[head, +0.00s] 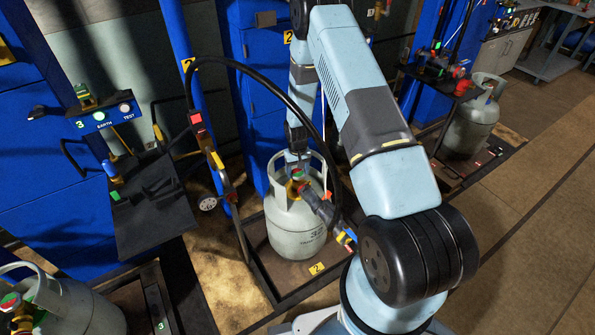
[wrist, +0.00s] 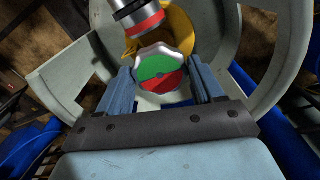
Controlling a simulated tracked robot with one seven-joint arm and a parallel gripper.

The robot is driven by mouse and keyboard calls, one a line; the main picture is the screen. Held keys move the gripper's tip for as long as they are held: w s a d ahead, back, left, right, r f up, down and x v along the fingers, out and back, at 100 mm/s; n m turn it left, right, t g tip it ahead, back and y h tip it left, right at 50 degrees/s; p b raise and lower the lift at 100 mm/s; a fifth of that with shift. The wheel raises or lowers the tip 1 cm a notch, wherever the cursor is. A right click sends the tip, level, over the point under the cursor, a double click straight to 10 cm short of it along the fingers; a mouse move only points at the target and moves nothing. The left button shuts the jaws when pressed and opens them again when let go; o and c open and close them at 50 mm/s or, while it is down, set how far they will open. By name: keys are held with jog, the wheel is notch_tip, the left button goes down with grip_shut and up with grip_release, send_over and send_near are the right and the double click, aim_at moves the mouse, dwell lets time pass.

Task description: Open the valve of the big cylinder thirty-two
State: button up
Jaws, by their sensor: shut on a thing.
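The big grey-white cylinder (head: 297,238), with a dark number that looks like 32, stands upright on the scale with the yellow 2 label. Its valve knob (wrist: 160,72) has a green and red face and sits inside the cylinder's collar (wrist: 65,78). My gripper (wrist: 161,80) reaches down into the collar, a blue finger on each side of the knob, and is shut on it. In the head view my gripper (head: 298,164) is over the valve, and the knob is mostly hidden. A yellow valve body (wrist: 178,28) lies behind the knob.
A black filling hose (head: 255,84) arches to a dark connector (head: 322,207) at the valve. A red-ringed connector end (wrist: 139,14) is close to the knob. Other cylinders stand at front left (head: 70,308) and right (head: 470,125). Open floor (head: 510,240) lies right.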

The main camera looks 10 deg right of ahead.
jog(key=o, duration=1)
jog(key=shift+o, duration=0.2)
jog(key=shift+r, duration=0.1)
notch_tip(320, 180, up, 14)
jog(key=shift+f, duration=0.2)
jog(key=shift+w, duration=0.1)
notch_tip(320, 180, up, 19)
jog(key=t, duration=0.2)
send_over(298, 172)
jog(key=s+d, duration=0.1)
jog(key=s, duration=0.2)
jog(key=s+r, duration=0.8)
jog(key=r, duration=0.6)
jog(key=s+r+t, duration=0.1)
jog(key=s+r, duration=0.3)
jog(key=s, duration=0.4)
jog(key=s+d+r+t, duration=0.1)
jog(key=s+r, duration=0.3)
jog(key=s, duration=0.5)
jog(key=s+d+r+m+t, duration=0.1)
jog(key=s+r, duration=0.3)
jog(key=s, duration=0.4)
jog(key=shift+s+r+t, duration=0.3)
